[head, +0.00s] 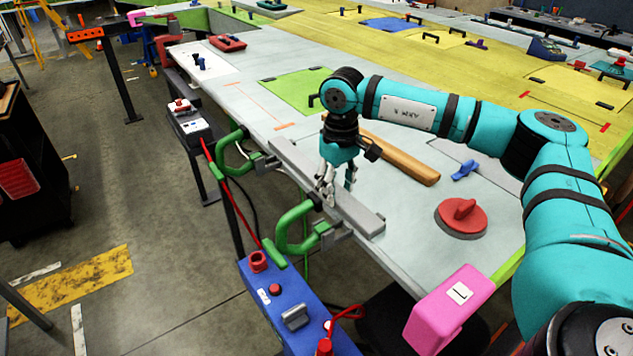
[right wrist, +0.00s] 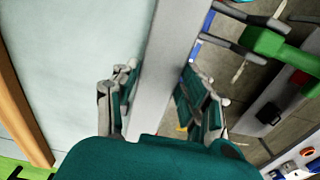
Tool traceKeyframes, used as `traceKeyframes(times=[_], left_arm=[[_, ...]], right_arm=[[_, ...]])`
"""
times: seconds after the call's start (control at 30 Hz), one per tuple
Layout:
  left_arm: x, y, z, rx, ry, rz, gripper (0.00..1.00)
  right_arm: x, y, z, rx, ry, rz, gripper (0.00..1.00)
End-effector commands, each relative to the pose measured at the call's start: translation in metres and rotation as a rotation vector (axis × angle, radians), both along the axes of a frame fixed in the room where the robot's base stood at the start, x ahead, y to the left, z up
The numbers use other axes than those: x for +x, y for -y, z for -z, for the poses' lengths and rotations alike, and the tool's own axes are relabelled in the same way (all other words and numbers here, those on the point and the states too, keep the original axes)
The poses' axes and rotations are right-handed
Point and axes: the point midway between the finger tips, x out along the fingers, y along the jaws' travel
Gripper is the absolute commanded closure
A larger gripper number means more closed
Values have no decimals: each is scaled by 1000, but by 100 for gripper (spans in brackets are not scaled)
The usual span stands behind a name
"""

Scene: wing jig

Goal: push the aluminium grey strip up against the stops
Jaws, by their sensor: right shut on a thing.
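The aluminium grey strip (head: 358,210) lies along the near-left edge of the table (head: 240,97). In the right wrist view the strip (right wrist: 165,50) runs lengthwise between my two fingers. My right gripper (head: 337,190) points down over the strip and is shut on it, one finger on each side (right wrist: 160,95). Two green clamps, one farther (head: 232,158) and one nearer (head: 290,222), sit at the table edge beside the strip, with grey metal parts against its outer side. I cannot tell which parts are the stops, or whether the strip touches them. My left gripper is not in view.
A wooden bar (head: 410,167) lies inboard of the strip. A red handled disc (head: 462,219), a blue clip (head: 465,170) and a pink block (head: 447,308) are to the right. A blue box (head: 285,300) stands below the edge. The grey surface between strip and bar is clear.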

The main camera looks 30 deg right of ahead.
Motion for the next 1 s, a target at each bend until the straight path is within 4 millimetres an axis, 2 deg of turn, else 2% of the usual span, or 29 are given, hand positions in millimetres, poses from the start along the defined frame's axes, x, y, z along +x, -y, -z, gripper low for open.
traceKeyframes(times=[0.53,0.57,0.7,1.0], left_arm=[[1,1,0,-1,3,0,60],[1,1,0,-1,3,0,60],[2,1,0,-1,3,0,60],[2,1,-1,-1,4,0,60]], right_arm=[[1,9,0,-1,1,2,82],[1,9,-1,-1,1,1,53],[1,9,-1,-1,1,1,35],[1,8,-2,0,1,0,35]])
